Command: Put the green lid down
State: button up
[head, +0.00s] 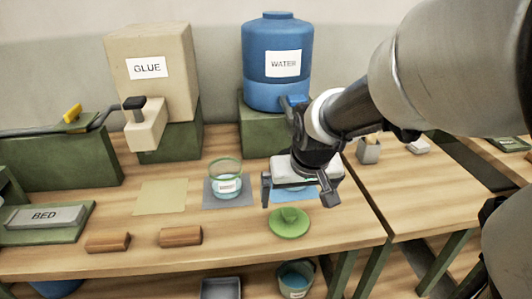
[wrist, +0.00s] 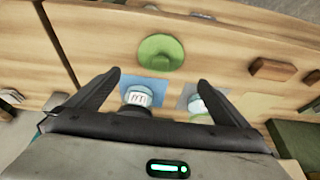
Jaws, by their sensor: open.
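The green lid (head: 289,222) lies on the wooden table near its front edge, its round knob facing up. It also shows in the wrist view (wrist: 160,52), just beyond the blue mat (wrist: 152,88). My gripper (head: 298,190) is open and empty, behind and above the lid and apart from it. Its two spread fingers (wrist: 159,78) also show in the wrist view. A labelled jar (wrist: 138,96) stands on the blue mat, mostly hidden by my gripper in the head view. A clear container with a green rim (head: 226,178) stands on the grey mat (head: 210,203).
A yellow mat (head: 161,196) lies to the left, with two brown blocks (head: 181,236) (head: 107,243) in front. A GLUE box (head: 152,75) and a blue WATER tank (head: 277,60) stand behind on green stands.

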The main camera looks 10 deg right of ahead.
jog(key=s+r+t, duration=0.1)
jog(key=s+r, duration=0.8)
jog(key=s, duration=0.5)
jog(key=shift+s+r, duration=0.2)
jog(key=shift+r, duration=0.05)
